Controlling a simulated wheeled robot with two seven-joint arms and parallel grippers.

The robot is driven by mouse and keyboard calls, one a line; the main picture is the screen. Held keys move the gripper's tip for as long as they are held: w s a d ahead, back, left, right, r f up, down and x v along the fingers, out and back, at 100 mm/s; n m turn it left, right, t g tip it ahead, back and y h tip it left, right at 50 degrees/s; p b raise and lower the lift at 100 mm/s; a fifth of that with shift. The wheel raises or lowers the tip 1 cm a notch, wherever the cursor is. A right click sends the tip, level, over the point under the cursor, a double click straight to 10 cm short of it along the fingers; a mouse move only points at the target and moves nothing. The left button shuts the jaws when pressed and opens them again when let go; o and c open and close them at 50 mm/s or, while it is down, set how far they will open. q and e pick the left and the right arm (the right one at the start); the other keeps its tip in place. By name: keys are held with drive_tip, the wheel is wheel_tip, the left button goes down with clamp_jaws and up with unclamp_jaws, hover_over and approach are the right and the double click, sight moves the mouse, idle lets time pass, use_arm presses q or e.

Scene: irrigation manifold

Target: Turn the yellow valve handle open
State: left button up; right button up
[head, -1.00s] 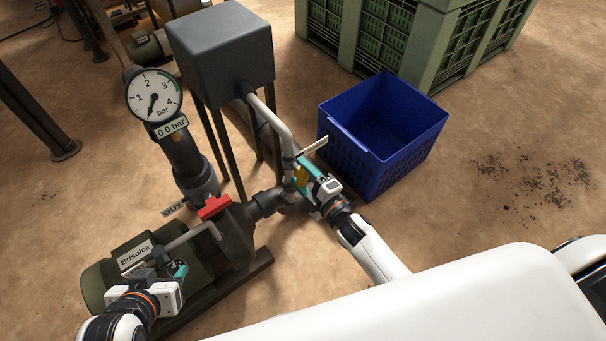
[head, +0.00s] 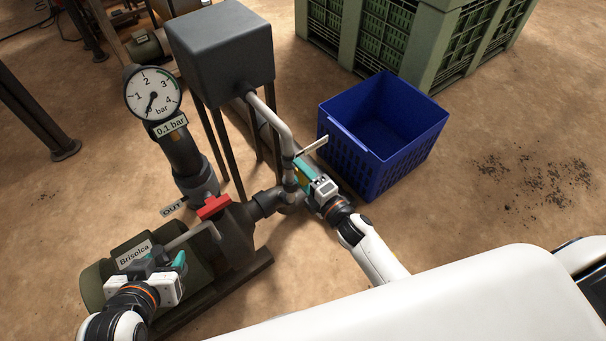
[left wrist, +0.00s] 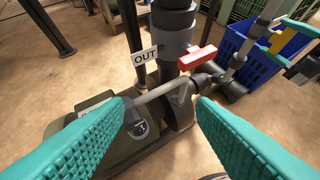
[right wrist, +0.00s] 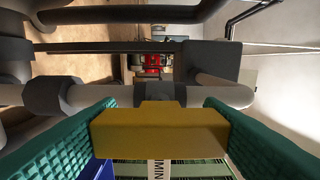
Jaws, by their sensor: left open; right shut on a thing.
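The yellow valve handle (right wrist: 160,132) sits between the fingers of my right gripper (right wrist: 160,128), which is shut on it. In the head view my right gripper (head: 308,178) mostly hides the handle on the pipe beside the blue crate. The handle also shows in the left wrist view (left wrist: 277,42). My left gripper (head: 172,268) is open and empty above the pump's left part; its teal fingers frame a grey pipe and the pump in the left wrist view. The gauge (head: 153,93) has its needle near zero, and its label (head: 171,126) reads 0.1 bar.
A red handle (head: 213,206) sits on the pump (head: 226,238), near an OUT label (head: 173,209). A grey tank (head: 221,52) stands on legs behind. A blue crate (head: 397,160) is close beside my right gripper. Bare floor lies to the right.

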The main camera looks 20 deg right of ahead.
use_arm(q)
drive_tip(key=shift+s+f, duration=0.1)
drive_tip(key=shift+s, duration=0.05)
use_arm(e)
drive_tip(key=o, duration=1)
use_arm(q)
drive_tip(key=s+a+f+g+y+p, duration=0.1)
drive_tip(key=s+a+f+g+p, duration=0.1)
drive_tip(key=s+g, duration=0.3)
drive_tip(key=shift+s+a+f, duration=0.25)
drive_tip(key=shift+s+f, duration=0.25)
drive_tip(key=shift+s, duration=0.7)
use_arm(e)
drive_tip(key=v, duration=1.2)
